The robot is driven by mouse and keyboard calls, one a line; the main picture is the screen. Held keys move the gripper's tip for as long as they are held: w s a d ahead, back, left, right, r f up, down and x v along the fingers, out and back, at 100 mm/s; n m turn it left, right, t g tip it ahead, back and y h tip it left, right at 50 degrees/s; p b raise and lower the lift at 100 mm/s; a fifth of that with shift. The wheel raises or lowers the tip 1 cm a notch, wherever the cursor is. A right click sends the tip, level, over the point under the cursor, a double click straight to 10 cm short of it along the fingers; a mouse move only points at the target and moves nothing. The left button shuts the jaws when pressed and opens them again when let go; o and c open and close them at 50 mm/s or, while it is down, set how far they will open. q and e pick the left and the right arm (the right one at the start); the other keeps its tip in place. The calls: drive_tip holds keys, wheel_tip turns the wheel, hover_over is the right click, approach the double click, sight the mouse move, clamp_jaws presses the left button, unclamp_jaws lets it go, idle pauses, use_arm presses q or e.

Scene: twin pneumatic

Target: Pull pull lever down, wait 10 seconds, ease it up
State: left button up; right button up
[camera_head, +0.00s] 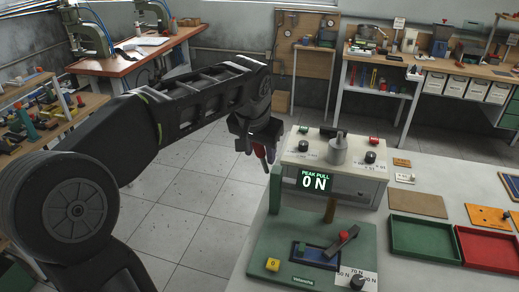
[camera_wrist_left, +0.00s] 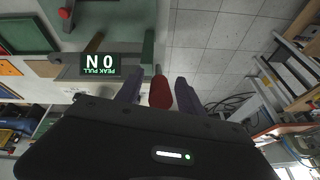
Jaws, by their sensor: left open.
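The pull lever's red grip (camera_head: 260,151) shows at the left side of the green tester, partly hidden by my left gripper (camera_head: 263,148). In the left wrist view the red grip (camera_wrist_left: 160,92) lies between the two open fingers of my left gripper (camera_wrist_left: 159,92), with a small gap on each side. The tester's display (camera_head: 315,181) reads PEAK PULL 0 N. A green post (camera_head: 275,190) stands at the left edge of the green base (camera_head: 257,245). My right gripper is not in view.
A grey control box (camera_head: 367,190) with knobs stands behind the display. A small red-knobbed lever (camera_head: 343,238) and a yellow button (camera_head: 272,264) are on the base. Green (camera_head: 425,252) and red (camera_head: 490,266) trays lie to the right. Open floor lies left of the bench.

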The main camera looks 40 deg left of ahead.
use_arm(q)
drive_tip(key=shift+c, duration=0.4)
clamp_jaws()
idle(0.9)
